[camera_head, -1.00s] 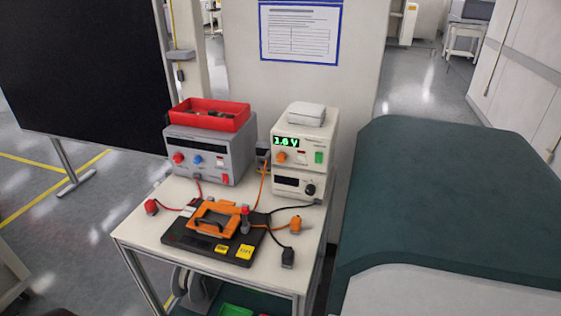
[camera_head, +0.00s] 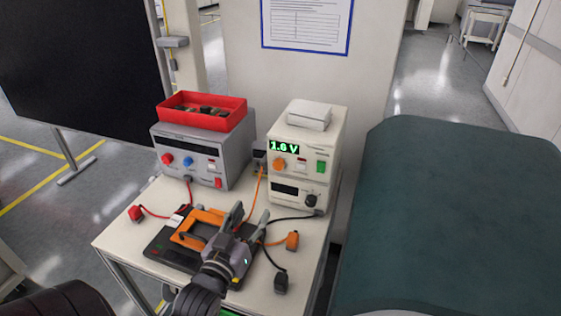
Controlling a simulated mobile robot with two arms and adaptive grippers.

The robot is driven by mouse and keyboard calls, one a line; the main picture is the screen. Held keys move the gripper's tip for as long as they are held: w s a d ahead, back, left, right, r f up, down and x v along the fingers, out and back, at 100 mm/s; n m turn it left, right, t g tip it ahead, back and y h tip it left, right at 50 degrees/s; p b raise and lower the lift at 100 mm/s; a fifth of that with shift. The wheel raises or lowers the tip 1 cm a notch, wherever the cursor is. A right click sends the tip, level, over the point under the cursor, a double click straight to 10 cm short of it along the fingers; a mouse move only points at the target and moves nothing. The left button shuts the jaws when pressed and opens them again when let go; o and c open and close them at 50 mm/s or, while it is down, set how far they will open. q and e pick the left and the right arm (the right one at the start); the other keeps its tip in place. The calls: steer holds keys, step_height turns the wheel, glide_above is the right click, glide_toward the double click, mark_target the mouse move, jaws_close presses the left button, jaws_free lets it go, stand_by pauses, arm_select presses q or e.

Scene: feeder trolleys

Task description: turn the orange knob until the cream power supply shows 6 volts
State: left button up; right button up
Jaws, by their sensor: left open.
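The cream power supply (camera_head: 312,158) stands at the back right of the trolley top, on a second unit with a black knob. Its green display (camera_head: 284,147) reads 1.6 V. The orange knob (camera_head: 279,164) sits below the display at the left of its front, beside a small red switch and a green part. My left gripper (camera_head: 246,216) is over the dark case on the trolley, in front of and below the knob and apart from it. Its fingers are spread and hold nothing. My right gripper is not in view.
A grey power supply (camera_head: 203,162) with a red bin (camera_head: 201,111) on top stands to the left. The dark case (camera_head: 158,252) with an orange frame, a red plug (camera_head: 135,213) and an orange plug (camera_head: 292,240) lie in front. A green-covered surface (camera_head: 450,210) is to the right.

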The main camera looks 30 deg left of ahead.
arm_select(q)
steer(key=p, duration=0.2)
glide_toward(277, 167)
steer(key=p+x, duration=0.2)
steer(key=x, duration=0.5)
steer(key=shift+r, duration=0.2)
steer(key=shift+w+a, duration=0.1)
steer(key=shift+w, duration=0.45)
steer(key=shift+w+f, duration=0.1)
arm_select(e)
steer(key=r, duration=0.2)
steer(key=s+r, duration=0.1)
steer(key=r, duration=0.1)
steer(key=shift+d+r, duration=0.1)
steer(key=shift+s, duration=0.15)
arm_select(q)
steer(key=shift+c, duration=0.8)
jaws_close()
